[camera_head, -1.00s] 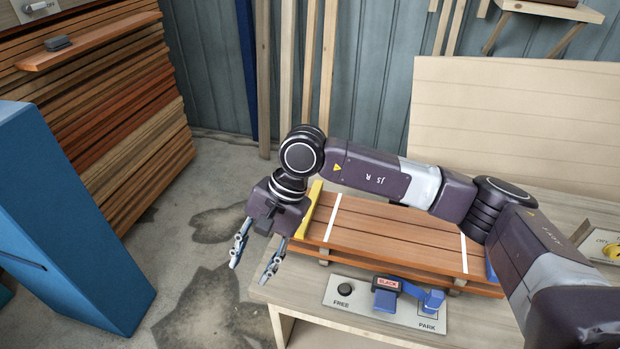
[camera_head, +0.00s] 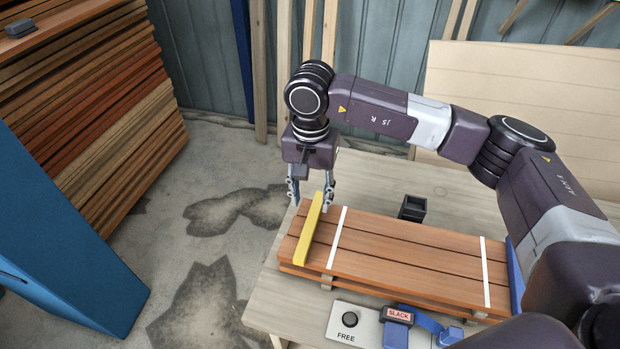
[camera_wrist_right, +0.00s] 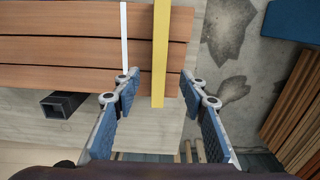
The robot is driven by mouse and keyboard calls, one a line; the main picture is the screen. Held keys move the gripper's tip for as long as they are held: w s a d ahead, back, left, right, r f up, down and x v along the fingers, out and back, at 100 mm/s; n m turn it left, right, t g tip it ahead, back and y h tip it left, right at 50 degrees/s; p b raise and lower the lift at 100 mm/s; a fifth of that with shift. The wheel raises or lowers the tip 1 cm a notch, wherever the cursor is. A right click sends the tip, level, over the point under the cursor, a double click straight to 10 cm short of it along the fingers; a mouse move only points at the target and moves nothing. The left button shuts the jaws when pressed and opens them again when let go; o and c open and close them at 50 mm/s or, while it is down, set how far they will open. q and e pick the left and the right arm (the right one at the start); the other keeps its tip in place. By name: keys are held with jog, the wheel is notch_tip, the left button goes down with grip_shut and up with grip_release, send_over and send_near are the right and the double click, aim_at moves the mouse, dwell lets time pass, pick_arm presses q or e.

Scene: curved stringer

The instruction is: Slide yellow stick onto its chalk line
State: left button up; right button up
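The yellow stick (camera_head: 308,229) lies across the reddish-brown boards (camera_head: 400,248), near their left end in the head view. The near white chalk line (camera_head: 336,238) runs beside it, a small gap to its right. A second white line (camera_head: 485,272) crosses the boards near their right end. My right gripper (camera_head: 310,203) is at the far end of the stick, pointing down. In the right wrist view the fingers (camera_wrist_right: 157,92) are open on either side of the yellow stick's end (camera_wrist_right: 160,70), with gaps on both sides. My left gripper is not in view.
A small black open box (camera_head: 412,208) stands on the bench behind the boards. A panel marked FREE and SLACK (camera_head: 365,325) with a blue strap (camera_head: 425,322) lies in front. A blue block (camera_head: 516,270) stands at the boards' right end.

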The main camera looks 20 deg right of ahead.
aim_at(311, 222)
jog(key=shift+f, duration=0.3)
jog(key=f+p, duration=0.1)
jog(key=f, duration=0.1)
jog(key=s+f+p, duration=0.1)
jog(key=f, duration=0.1)
jog(key=shift+a+f, duration=0.1)
jog(key=shift+a, duration=0.05)
jog(key=shift+w+f+p, duration=0.2)
jog(key=shift+f+p, duration=0.1)
jog(key=shift+f, duration=1)
grip_shut()
jog(key=shift+s+d+b, duration=0.1)
jog(key=shift+s+d, duration=0.5)
jog(key=shift+d, duration=0.35)
jog(key=shift+s+d+b, duration=0.15)
jog(key=shift+s+d, duration=0.5)
jog(key=shift+d, duration=0.25)
jog(key=shift+s+d+b, duration=0.1)
jog(key=shift+s+d, duration=0.5)
jog(key=shift+d, duration=0.35)
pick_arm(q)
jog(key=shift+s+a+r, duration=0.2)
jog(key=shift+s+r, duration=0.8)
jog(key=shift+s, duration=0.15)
